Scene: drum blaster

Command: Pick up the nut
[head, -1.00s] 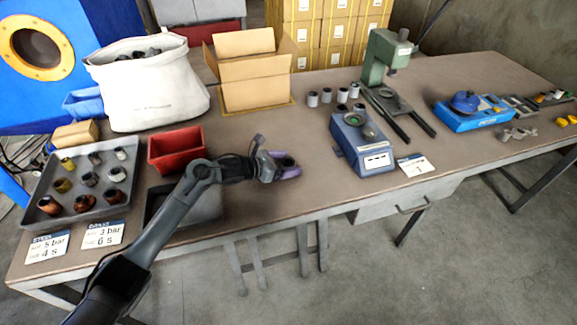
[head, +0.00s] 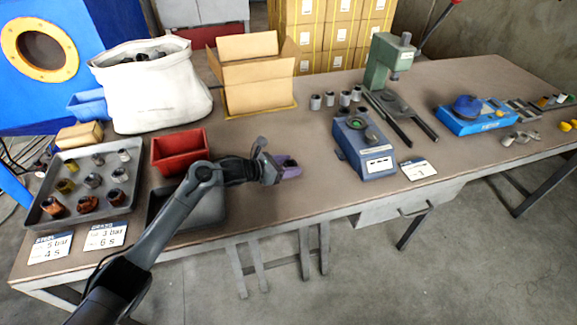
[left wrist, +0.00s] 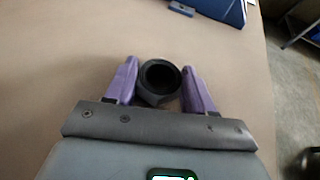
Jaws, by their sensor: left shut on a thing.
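My left gripper (head: 285,167) reaches over the front middle of the table, its purple fingers pointing right. In the left wrist view, a dark, hollow nut (left wrist: 150,97) with a round opening sits between the two purple fingers of the gripper (left wrist: 160,85). The gripper is shut on this nut. In the head view the nut is mostly hidden by the fingers. I cannot tell whether it touches the tabletop. My right gripper is not in view.
A grey tray (head: 76,210) with several nuts stands at left, near a red bin (head: 180,151) and a dark tray (head: 208,208). A blue device (head: 372,165), green press (head: 377,62) and several cylinders stand right. Bare tabletop (head: 290,125) lies behind the gripper.

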